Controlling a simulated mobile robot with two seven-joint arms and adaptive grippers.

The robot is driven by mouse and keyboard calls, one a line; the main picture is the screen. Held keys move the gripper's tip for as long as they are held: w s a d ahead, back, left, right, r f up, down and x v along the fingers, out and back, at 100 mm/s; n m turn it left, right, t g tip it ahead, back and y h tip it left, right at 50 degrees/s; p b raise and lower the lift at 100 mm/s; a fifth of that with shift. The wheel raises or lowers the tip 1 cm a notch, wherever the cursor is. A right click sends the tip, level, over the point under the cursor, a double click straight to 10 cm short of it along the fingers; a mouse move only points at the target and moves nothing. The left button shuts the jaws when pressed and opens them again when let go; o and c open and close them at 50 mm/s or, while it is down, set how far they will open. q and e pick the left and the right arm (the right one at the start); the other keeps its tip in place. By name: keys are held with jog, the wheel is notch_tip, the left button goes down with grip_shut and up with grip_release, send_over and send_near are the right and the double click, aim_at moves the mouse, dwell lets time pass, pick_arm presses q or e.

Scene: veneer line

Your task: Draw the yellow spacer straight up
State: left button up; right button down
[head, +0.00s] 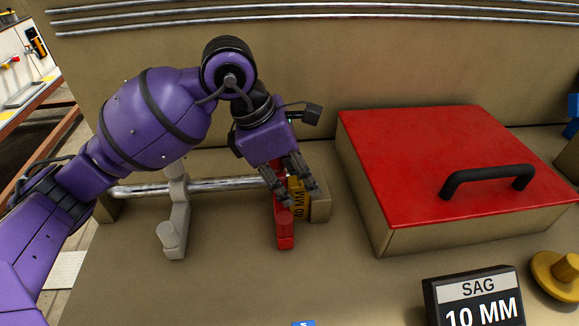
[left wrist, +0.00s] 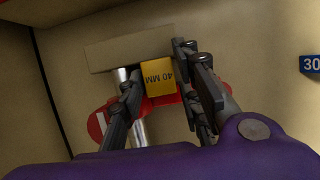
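The yellow spacer (head: 298,201), marked 40 MM, stands at the rod beside a red arm (head: 285,238) and a beige block (head: 320,205). In the left wrist view the yellow spacer (left wrist: 158,77) shows between my finger tips. My left gripper (head: 301,197) is over it with its fingers spread, one on each side. The left wrist view shows the left gripper (left wrist: 157,80) open, with the finger tips close to the spacer's sides; contact is not clear. The spacer's lower part is hidden. My right gripper is not in view.
A chrome rod (head: 230,185) runs behind, with a grey arm (head: 174,225) to the left. A box with a red lid (head: 450,160) and black handle (head: 487,179) stands at right. A SAG 10 MM sign (head: 475,300) and yellow knob (head: 557,273) are in front.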

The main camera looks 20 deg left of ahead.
pick_arm(q)
jog(key=shift+f, duration=0.1)
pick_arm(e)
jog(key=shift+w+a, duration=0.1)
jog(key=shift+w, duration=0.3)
pick_arm(q)
grip_shut()
jog(key=shift+w, duration=0.1)
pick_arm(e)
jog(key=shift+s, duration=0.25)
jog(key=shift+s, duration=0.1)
